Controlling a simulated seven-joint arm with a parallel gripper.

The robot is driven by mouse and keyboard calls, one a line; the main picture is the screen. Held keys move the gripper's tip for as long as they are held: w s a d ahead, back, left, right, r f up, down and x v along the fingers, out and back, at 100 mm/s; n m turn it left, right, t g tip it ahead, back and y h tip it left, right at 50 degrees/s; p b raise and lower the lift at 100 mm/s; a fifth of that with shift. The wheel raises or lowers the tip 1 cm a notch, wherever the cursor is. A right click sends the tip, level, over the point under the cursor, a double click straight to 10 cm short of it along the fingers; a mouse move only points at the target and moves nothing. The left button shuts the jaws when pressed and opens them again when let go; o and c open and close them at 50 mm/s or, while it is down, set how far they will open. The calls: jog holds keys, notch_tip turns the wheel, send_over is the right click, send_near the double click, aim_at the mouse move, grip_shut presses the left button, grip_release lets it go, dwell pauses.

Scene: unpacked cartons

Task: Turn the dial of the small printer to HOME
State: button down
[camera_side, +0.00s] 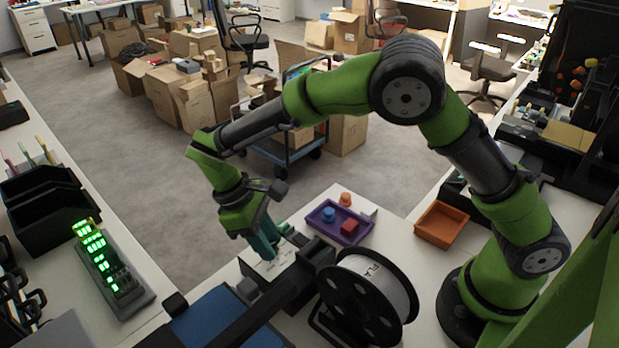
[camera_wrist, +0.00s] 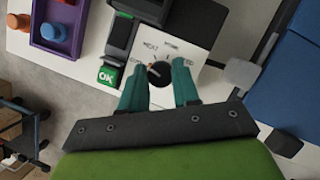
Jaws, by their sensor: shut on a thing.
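The small printer's white dial panel (camera_wrist: 180,35) is in the middle of the wrist view, with printed labels around a dark round dial (camera_wrist: 160,75). One label above the dial looks like HEAT; the others are too small or covered to read surely. A small orange mark shows at the dial's upper left edge. My gripper (camera_wrist: 158,76) has its teal fingers on either side of the dial, shut on it. In the side view my gripper (camera_side: 268,246) points down at the white panel (camera_side: 262,268), and the dial is hidden there.
A green OK key (camera_wrist: 108,75) is left of the dial. A purple tray (camera_side: 325,234) with blue and red pieces stands behind. A filament spool (camera_side: 366,296) and dark printer frame stand close right of my gripper. An orange bin (camera_side: 440,222) is farther right. A blue plate (camera_side: 215,322) lies in front.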

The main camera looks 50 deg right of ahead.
jog(key=m+y, duration=0.1)
jog(key=m, duration=0.2)
jog(key=m+y, duration=0.1)
jog(key=m, duration=0.3)
jog(key=shift+d+g+y, duration=0.15)
jog(key=shift+g+y, duration=0.15)
jog(key=shift+y, duration=0.1)
jog(key=m+y, duration=0.1)
jog(key=m, duration=0.3)
jog(key=shift+r, duration=0.1)
jog(key=shift+d+m+t+y, duration=0.1)
jog(key=shift+m+t+y, duration=0.3)
jog(key=shift+m, duration=0.6)
jog(key=shift+m+t+y, duration=0.2)
jog(key=shift+m+y, duration=0.3)
jog(key=shift+m, duration=0.5)
jog(key=c, duration=0.8)
grip_release()
